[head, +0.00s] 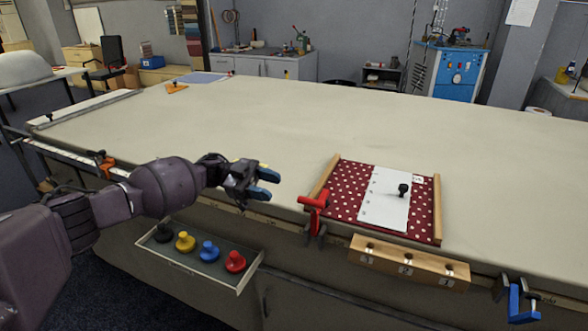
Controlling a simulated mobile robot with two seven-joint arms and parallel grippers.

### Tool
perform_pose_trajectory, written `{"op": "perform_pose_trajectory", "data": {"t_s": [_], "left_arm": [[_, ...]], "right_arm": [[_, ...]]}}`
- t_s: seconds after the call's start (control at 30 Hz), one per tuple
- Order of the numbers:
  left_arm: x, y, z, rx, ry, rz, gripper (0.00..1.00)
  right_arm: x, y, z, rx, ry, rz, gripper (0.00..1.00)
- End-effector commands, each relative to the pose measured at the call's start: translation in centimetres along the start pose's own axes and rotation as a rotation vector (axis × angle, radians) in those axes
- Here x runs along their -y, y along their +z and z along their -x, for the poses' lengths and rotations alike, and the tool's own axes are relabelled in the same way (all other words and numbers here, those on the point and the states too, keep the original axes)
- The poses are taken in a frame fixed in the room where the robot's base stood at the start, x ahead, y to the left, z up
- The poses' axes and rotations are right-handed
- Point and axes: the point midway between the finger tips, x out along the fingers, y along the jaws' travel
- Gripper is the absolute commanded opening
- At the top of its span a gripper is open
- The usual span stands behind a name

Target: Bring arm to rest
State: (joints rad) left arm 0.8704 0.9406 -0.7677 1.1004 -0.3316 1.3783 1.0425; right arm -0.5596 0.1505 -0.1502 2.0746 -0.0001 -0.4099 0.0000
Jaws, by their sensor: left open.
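My left gripper (265,181) is open and empty. It hangs above the table's front edge, left of the red clamp. My left arm (150,188) reaches in from the left, over the front side of the table. My right gripper does not show.
The cloth table (290,120) is mostly clear. A red dotted cloth (348,185) with a white sheet (385,200) and black-knobbed piece (403,189) lies right of my gripper. A red clamp (315,205) and blue clamp (520,304) grip the edge. An open drawer (215,268) holds several coloured knobs.

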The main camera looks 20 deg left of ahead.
Motion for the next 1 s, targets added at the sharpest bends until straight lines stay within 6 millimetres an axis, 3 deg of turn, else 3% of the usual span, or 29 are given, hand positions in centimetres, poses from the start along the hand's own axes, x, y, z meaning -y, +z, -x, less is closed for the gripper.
{"op": "perform_pose_trajectory", "data": {"t_s": [0.17,0.33,0.5,0.7,1.0], "left_arm": [[-0.2,0.3,-0.3,-0.005,-0.006,0.000,0.45],[-2.3,2.8,-2.7,-0.044,-0.089,-0.003,0.45],[-5.9,6.2,-6.3,-0.087,-0.274,-0.005,0.45],[-10.3,9.2,-9.2,-0.085,-0.519,0.020,0.45],[-17.2,12.2,-10.3,0.039,-0.886,0.119,0.45]], "right_arm": [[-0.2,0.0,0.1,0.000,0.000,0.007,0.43],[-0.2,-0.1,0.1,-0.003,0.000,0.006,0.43],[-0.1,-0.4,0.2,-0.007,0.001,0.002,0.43],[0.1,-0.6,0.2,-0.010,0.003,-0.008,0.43],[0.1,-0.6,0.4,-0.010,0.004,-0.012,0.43]]}}
